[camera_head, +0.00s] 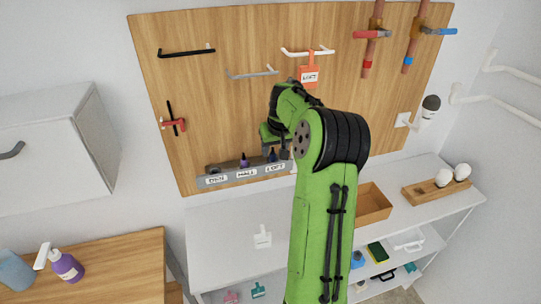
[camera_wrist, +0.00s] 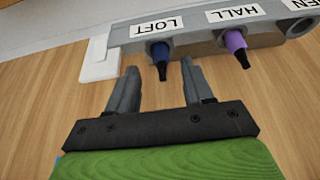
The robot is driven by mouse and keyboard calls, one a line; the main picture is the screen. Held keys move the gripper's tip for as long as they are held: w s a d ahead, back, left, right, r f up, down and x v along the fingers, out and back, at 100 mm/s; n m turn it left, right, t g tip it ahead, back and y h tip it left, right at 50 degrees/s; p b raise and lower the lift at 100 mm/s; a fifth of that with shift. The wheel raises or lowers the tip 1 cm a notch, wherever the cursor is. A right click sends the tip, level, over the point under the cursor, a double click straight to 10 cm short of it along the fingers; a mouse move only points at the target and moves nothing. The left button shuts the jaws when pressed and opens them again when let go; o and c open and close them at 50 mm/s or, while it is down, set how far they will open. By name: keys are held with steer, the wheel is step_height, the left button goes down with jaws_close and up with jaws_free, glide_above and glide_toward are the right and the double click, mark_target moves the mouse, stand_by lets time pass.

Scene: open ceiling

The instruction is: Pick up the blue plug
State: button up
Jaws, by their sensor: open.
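The blue plug (camera_wrist: 159,52) sits in the grey rail (camera_wrist: 200,40) at the LOFT label, its dark tip pointing out toward my gripper. In the head view the plug (camera_head: 272,155) is small and partly crowded by my arm. My gripper (camera_wrist: 158,72) is open. Its two fingers stand on either side of the plug's line in the wrist view, with the dark tip between or just beyond the fingertips. I cannot tell the exact depth, and no contact shows. Nothing is held.
A purple plug (camera_wrist: 236,45) sits beside it at the HALL label. A white plate (camera_wrist: 99,62) is on the board at the LOFT end of the rail. A wooden pegboard (camera_head: 215,95) with hooks stands behind. A white counter (camera_head: 225,220) with a wooden tray (camera_head: 373,205) lies below.

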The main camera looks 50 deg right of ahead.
steer(key=shift+w+d+f, duration=0.15)
steer(key=shift+w+f, duration=0.6)
steer(key=shift+f, duration=0.25)
steer(key=shift+s+r, duration=0.1)
steer(key=shift+s, duration=0.2)
steer(key=shift+c, duration=1)
jaws_close()
steer(key=shift+r, duration=0.1)
step_height(320, 180, up, 10)
steer(key=shift+f+p, duration=0.1)
steer(key=shift+p, duration=0.4)
